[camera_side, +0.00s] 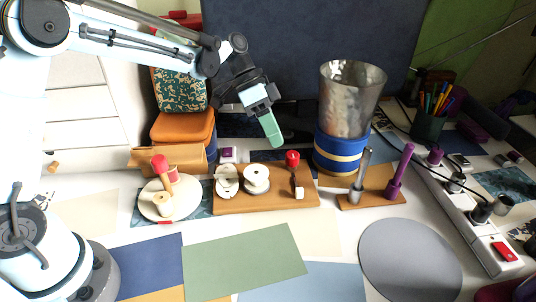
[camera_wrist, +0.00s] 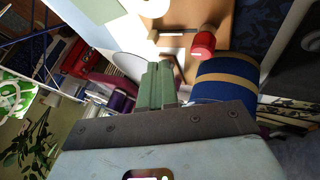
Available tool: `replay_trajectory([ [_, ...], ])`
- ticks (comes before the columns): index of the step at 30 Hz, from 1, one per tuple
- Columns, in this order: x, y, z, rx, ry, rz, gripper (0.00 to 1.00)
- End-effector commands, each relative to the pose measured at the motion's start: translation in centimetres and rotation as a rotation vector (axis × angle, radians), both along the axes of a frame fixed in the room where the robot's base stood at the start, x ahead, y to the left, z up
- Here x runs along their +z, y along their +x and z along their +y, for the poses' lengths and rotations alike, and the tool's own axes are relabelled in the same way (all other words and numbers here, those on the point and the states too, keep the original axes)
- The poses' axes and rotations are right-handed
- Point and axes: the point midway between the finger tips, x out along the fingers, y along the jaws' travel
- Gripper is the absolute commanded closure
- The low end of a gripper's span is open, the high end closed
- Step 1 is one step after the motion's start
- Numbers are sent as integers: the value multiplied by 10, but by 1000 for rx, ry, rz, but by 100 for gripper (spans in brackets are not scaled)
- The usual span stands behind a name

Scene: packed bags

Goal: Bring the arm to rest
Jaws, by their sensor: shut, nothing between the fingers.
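My arm reaches in from the upper left of the side view. My gripper (camera_side: 274,137) has green fingers pressed together and points down, above the back of the wooden board, with nothing held. In the wrist view the green fingers (camera_wrist: 157,85) also lie together, without a gap. Below the gripper is a wooden board (camera_side: 238,204) with white discs (camera_side: 256,179) and a red-topped piece (camera_side: 292,158). The fingers are apart from these things. To the right stands a metal cup (camera_side: 350,100) on a blue and tan banded base (camera_side: 338,150).
A round plate (camera_side: 160,208) with small wooden pieces lies left of the board. A smaller board (camera_side: 378,200) with upright rods stands right. A grey disc (camera_side: 410,262) and coloured sheets (camera_side: 245,262) lie in front. A power strip (camera_side: 480,240) runs along the right.

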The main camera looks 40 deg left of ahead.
Motion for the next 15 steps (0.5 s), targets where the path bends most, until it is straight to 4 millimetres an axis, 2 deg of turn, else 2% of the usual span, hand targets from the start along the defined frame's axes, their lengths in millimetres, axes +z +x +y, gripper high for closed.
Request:
replay_trajectory([
  [8,1,-1,0,8,5,1,100],
  [15,21,-22,11,160,100,-9,100],
])
